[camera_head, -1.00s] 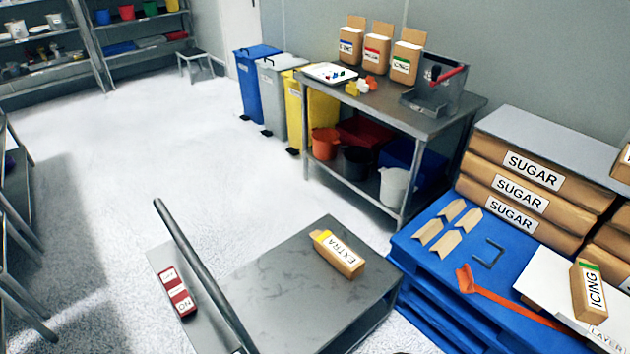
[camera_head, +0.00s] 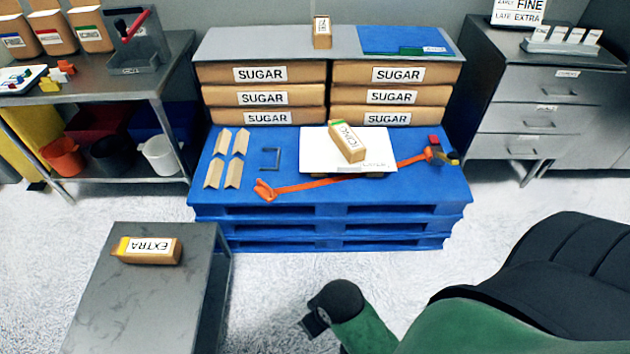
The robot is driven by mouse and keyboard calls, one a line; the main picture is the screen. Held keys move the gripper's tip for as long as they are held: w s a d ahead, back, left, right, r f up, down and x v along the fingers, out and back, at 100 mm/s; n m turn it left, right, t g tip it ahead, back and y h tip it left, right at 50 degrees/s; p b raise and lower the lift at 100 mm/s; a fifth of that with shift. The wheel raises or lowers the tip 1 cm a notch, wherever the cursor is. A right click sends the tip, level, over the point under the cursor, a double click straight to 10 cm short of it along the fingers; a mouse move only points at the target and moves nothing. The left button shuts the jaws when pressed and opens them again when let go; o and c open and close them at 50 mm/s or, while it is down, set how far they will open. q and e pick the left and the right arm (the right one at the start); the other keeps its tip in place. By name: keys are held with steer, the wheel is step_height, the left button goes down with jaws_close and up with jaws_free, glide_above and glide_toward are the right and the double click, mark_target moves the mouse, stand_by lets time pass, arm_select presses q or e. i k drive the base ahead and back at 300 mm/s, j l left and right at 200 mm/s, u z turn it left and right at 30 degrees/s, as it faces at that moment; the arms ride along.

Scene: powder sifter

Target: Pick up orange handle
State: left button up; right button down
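The orange handle (camera_head: 330,185) is a long, thin bar lying across the front of the blue pallet (camera_head: 215,208). Its wider bracket-like end (camera_head: 264,190) is at the left. Its right end reaches a small cluster of red, black and yellow pieces (camera_head: 436,153). The bar passes along the front of a white board (camera_head: 376,142), which bears a brown ICING box (camera_head: 346,142). A green and black arm part of mine comes in at the lower right, well in front of the pallet and apart from the handle. No gripper fingers show clearly. My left gripper is not in view.
Stacked SUGAR bags (camera_head: 263,97) stand behind on the pallet. Brown angled pieces (camera_head: 222,142) and a grey U-shaped bracket (camera_head: 270,158) lie left of the board. A low grey table (camera_head: 105,300) with an EXTRA box (camera_head: 146,250) stands front left. Grey drawers (camera_head: 545,115) stand right.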

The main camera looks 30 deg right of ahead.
mark_target(265, 191)
steer(key=z, duration=0.45)
steer(key=i+l+z, duration=0.35)
steer(key=i, duration=0.4)
steer(key=l, duration=0.1)
